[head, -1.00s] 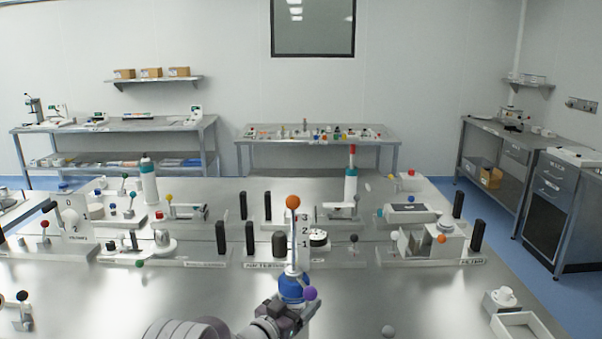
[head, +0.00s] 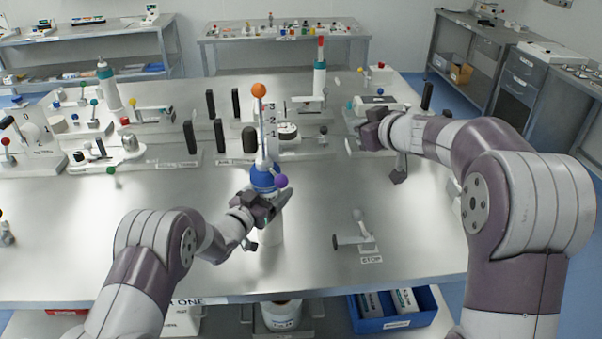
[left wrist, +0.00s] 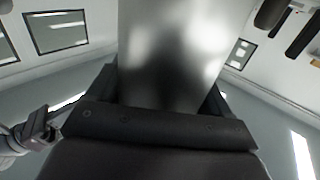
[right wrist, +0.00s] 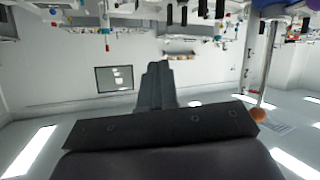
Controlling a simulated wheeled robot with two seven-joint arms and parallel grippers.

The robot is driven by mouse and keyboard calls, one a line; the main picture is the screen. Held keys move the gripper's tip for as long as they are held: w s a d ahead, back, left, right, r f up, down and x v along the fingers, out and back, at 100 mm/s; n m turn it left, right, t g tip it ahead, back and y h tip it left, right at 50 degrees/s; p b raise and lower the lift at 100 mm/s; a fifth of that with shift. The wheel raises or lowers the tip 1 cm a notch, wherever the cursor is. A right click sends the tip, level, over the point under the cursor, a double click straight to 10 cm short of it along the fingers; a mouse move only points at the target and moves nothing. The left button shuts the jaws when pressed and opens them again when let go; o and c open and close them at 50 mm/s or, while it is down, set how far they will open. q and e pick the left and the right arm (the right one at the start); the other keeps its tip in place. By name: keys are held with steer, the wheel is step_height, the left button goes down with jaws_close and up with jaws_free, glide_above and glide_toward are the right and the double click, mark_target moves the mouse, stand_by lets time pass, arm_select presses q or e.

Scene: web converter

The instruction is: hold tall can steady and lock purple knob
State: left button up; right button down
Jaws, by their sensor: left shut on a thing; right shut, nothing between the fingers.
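The tall can (head: 270,230) is a pale metal cylinder with a blue top (head: 263,178), standing upright near the middle of the table. A thin rod rises from the top to an orange ball (head: 258,90). The purple knob (head: 281,181) sticks out at the right of the blue top. My left gripper (head: 268,208) is shut on the can below the knob; the can's wall (left wrist: 180,50) fills the space between its fingers in the left wrist view. My right gripper (head: 354,143) is shut and empty, right of the can and apart from it. The orange ball also shows in the right wrist view (right wrist: 257,116).
Several white fixtures with black posts and coloured knobs stand behind the can, with a white-and-teal bottle (head: 108,85) at back left. A small stop fixture (head: 358,236) stands front right. The table between it and the can is clear. A blue bin (head: 430,304) sits below the table.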

mark_target(277, 176)
steer(key=s+a+f+m+g+y, duration=0.1)
steer(key=s+a+m+g+y, duration=0.1)
steer(key=s+g, duration=0.6)
steer(key=shift+s+a+m, duration=0.2)
steer(key=shift+a+m, duration=0.2)
steer(key=shift+a, duration=0.3)
steer(key=w+a+f, duration=0.2)
steer(key=a+f, duration=0.5)
steer(key=a, duration=0.2)
steer(key=shift+w+a, duration=0.25)
steer(key=shift+w, duration=0.1)
steer(key=shift+s+a, duration=0.1)
